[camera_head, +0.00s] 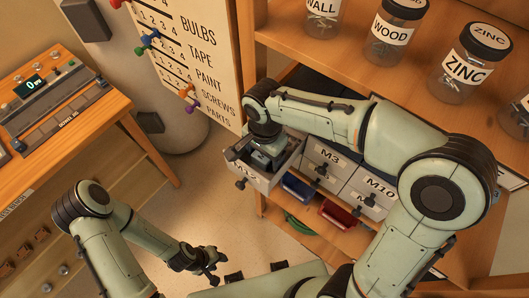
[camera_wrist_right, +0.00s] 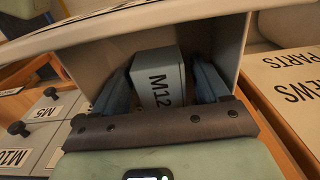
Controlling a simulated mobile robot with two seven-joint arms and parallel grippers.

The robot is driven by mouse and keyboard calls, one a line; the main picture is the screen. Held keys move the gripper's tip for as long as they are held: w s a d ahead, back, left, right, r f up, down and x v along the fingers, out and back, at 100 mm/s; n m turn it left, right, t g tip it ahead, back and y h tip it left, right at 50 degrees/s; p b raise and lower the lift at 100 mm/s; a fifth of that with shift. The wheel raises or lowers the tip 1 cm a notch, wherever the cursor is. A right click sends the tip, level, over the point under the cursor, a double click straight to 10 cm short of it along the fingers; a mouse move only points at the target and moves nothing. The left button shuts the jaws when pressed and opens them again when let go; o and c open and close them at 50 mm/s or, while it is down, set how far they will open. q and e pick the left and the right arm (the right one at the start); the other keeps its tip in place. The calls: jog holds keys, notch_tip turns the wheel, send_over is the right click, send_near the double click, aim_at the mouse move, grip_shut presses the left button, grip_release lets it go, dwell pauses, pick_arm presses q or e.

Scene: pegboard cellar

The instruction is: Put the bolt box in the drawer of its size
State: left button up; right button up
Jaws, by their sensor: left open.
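The bolt box (camera_wrist_right: 160,82) is grey and marked M12. In the right wrist view it sits between the fingers of my right gripper (camera_wrist_right: 162,88), which are shut on its two sides. In the head view my right gripper (camera_head: 262,152) reaches down into a pulled-out grey drawer (camera_head: 292,156) at the left of the cabinet. The drawer's front label is partly hidden by its knob, and I cannot tell whether the box touches its floor. My left gripper (camera_head: 210,268) is open and empty, low over the floor.
Shut drawers marked M3 (camera_head: 328,157) and M10 (camera_head: 378,190) lie right of the open one; M5 (camera_wrist_right: 42,113) shows in the wrist view. Blue (camera_head: 298,189) and red (camera_head: 338,213) bins stand below. Jars (camera_head: 464,68) stand above. A bench with a scale (camera_head: 45,92) is at left.

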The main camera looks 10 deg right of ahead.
jog(key=shift+r, duration=0.55)
pick_arm(q)
jog(key=w+r+p, duration=0.2)
jog(key=shift+w+r, duration=0.25)
jog(key=shift+r, duration=0.1)
pick_arm(e)
notch_tip(320, 180, up, 11)
jog(key=shift+r, duration=0.2)
